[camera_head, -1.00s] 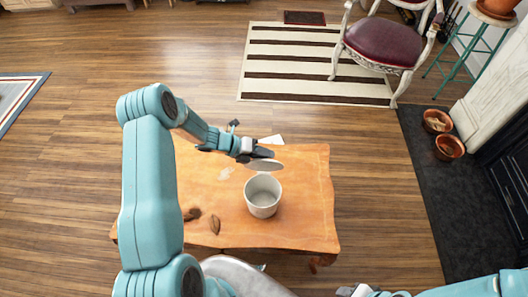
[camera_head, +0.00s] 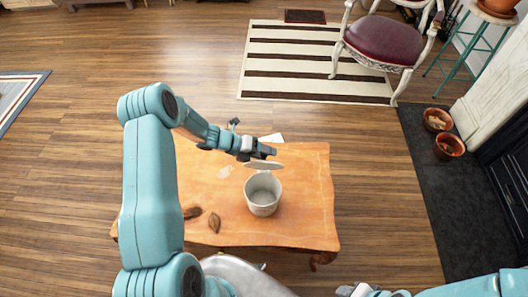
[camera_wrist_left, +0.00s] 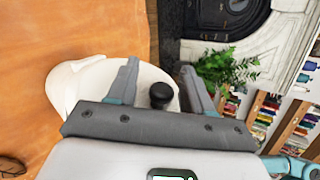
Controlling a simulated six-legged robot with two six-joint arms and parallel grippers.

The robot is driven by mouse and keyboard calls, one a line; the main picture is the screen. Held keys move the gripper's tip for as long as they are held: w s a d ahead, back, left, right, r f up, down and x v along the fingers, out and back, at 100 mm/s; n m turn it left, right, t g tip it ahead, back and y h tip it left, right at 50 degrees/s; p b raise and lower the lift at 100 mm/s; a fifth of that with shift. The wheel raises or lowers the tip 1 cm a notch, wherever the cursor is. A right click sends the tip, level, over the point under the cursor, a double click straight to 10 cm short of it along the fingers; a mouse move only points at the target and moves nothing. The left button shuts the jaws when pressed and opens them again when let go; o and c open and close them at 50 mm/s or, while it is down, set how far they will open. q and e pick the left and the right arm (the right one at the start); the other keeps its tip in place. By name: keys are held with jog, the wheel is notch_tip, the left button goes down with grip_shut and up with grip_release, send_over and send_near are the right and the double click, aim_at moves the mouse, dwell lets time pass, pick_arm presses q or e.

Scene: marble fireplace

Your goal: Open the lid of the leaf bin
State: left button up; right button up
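The leaf bin (camera_head: 262,199) is a pale, round pail on the wooden table, and its inside shows from above. Its pale round lid (camera_head: 265,166) stands raised at the far rim, seen nearly edge-on. In the left wrist view the lid (camera_wrist_left: 103,84) has a black knob (camera_wrist_left: 161,95). My left gripper (camera_head: 268,154) is at the lid's far side. Its fingers (camera_wrist_left: 160,75) are apart, one on each side of the knob, with gaps visible. Part of the bin (camera_wrist_left: 68,85) shows at the left there. My right gripper (camera_head: 358,290) is at the bottom edge, too small to read.
A chair (camera_head: 383,45) and striped rug stand beyond. Two clay pots (camera_head: 449,147) are on the dark hearth at right.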

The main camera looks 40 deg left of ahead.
pick_arm(q)
jog(key=v, duration=1.6)
jog(key=shift+a+b, duration=0.2)
jog(key=shift+b, duration=0.1)
jog(key=shift+r, duration=0.1)
